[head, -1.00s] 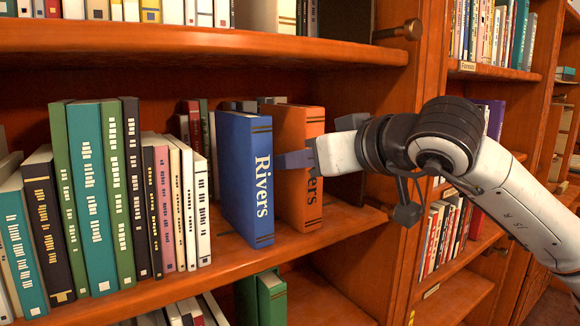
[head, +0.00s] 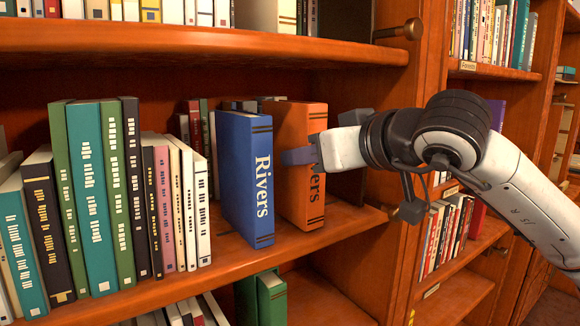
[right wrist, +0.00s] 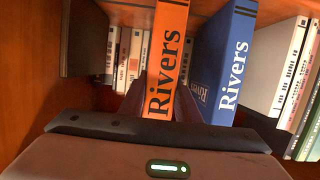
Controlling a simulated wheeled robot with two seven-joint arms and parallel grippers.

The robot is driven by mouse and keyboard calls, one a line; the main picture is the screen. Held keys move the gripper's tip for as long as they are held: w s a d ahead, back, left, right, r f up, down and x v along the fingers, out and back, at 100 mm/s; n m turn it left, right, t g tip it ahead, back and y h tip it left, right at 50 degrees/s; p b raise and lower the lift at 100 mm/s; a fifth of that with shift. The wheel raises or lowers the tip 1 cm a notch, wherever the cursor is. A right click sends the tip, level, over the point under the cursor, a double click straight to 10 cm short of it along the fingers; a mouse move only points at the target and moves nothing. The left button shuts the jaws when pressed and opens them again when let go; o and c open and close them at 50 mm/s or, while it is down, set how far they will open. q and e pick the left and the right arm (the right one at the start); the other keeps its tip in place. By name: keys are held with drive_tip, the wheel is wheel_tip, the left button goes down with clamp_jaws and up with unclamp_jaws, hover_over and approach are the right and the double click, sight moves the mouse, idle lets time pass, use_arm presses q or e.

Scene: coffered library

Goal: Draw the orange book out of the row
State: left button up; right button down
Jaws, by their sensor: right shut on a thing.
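The orange book (head: 304,120) stands upright on the middle shelf, just right of the blue "Rivers" book (head: 246,175). Its spine also reads "Rivers" in the right wrist view (right wrist: 170,50), where the blue book (right wrist: 230,60) stands close on its right. My right gripper (head: 325,145) reaches in from the right, shut on the orange book. In the right wrist view its fingers (right wrist: 162,100) lie on both sides of the spine. In the head view the gripper hides the spine's middle. My left gripper is not in view.
A row of books (head: 90,190) fills the shelf's left part. Smaller books (head: 192,125) stand farther back behind the blue book. The shelf board (head: 345,225) is bare right of the orange book, up to the wooden upright (head: 410,150). Another shelf (head: 330,40) runs above.

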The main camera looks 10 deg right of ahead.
drive_tip(key=s+d+b, duration=0.2)
drive_tip(key=s+d, duration=0.1)
drive_tip(key=s, duration=0.5)
drive_tip(key=s+d+b, duration=0.2)
drive_tip(key=s+d, duration=0.1)
drive_tip(key=s, duration=0.6)
drive_tip(key=shift+s+d+r, duration=0.15)
drive_tip(key=shift+s, duration=0.1)
idle(0.5)
